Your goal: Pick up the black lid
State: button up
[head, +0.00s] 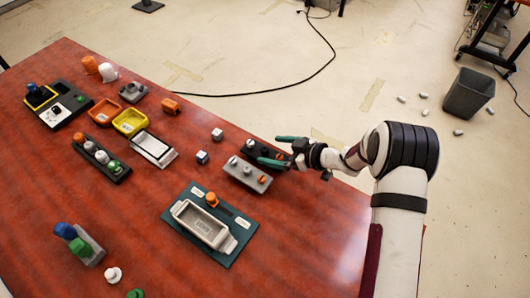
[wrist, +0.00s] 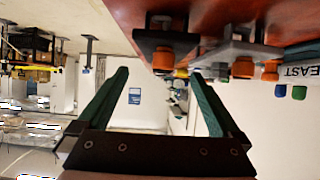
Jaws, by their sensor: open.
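My gripper (head: 271,149) is open, with its two green fingers apart, at the table's right edge. In the wrist view my gripper (wrist: 158,75) has nothing between its fingertips. A dark rack (head: 250,154) with small pieces lies by the fingers, partly hidden by them; a dark holder with an orange piece (wrist: 163,58) shows in the wrist view, which is upside down. I cannot tell for certain which dark piece is the black lid. Dark pieces also stand in a black tray (head: 80,109) at the far left.
A grey block (head: 240,178) with knobs lies just in front of the dark rack. A green board (head: 234,254) with a grey tray (head: 177,208) is nearer. Yellow (head: 130,121) and orange (head: 104,112) bins stand farther left. The red table (head: 300,250) is clear at front right.

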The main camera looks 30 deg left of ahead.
aim_at(267, 150)
jog(key=x, duration=0.4)
jog(key=shift+s+d+f, duration=0.1)
jog(key=shift+s+f, duration=0.05)
jog(key=c, duration=1.4)
